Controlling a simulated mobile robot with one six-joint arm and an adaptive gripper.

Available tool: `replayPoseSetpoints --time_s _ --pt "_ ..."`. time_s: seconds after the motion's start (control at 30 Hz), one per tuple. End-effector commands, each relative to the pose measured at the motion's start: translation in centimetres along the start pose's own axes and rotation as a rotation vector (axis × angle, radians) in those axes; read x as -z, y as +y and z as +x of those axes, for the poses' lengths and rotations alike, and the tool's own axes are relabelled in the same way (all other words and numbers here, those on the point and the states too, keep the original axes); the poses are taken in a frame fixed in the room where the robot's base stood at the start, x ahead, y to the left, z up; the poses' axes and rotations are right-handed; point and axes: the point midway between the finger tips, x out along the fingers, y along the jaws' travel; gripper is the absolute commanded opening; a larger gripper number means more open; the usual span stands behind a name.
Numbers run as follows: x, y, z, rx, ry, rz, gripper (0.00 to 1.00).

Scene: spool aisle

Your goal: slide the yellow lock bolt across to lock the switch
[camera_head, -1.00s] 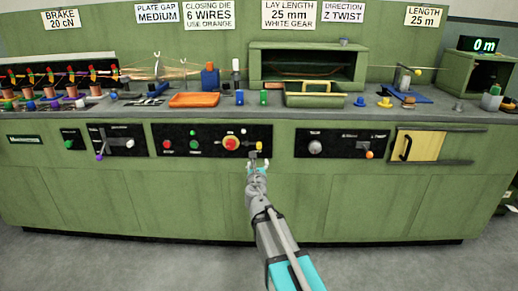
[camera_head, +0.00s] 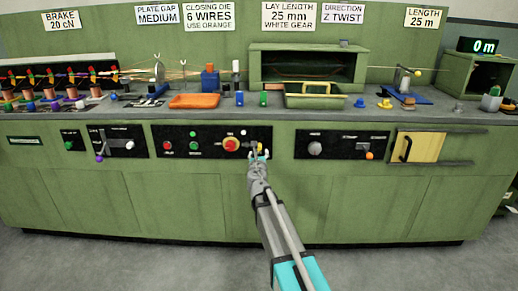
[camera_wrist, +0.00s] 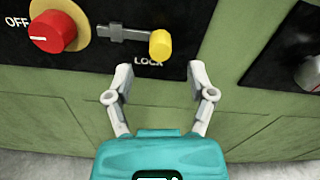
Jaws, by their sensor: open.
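The yellow lock bolt (camera_wrist: 160,43) is a round knob on a grey bar, to the right of the red rotary switch (camera_wrist: 52,32) on its yellow plate, above the word LOCK. The red switch also shows in the head view (camera_head: 231,144), with the small yellow knob (camera_head: 257,146) right of it. My gripper (camera_wrist: 160,75) is open and empty, its two fingers spread just below the knob in the wrist view. In the head view my gripper (camera_head: 260,152) is at the panel's right end and partly hides the bolt. Whether a finger touches the knob cannot be told.
The black switch panel (camera_head: 172,130) sits in the green cabinet front (camera_head: 320,190). Another black panel (camera_head: 345,152) with a grey knob is to the right. Trays and parts stand on the counter above. The floor in front is clear.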

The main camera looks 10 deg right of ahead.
Motion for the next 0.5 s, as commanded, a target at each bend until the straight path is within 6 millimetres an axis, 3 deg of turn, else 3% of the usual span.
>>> replayPoseSetpoints --time_s 0.03,0.2,0.5 --pt "0.0 0.1 1.2 0.001 0.0 0.0 0.71" --pt "0.0 0.1 3.4 0.0 0.0 0.0 0.71" --pt "0.0 0.0 5.3 0.0 0.0 0.0 0.71"
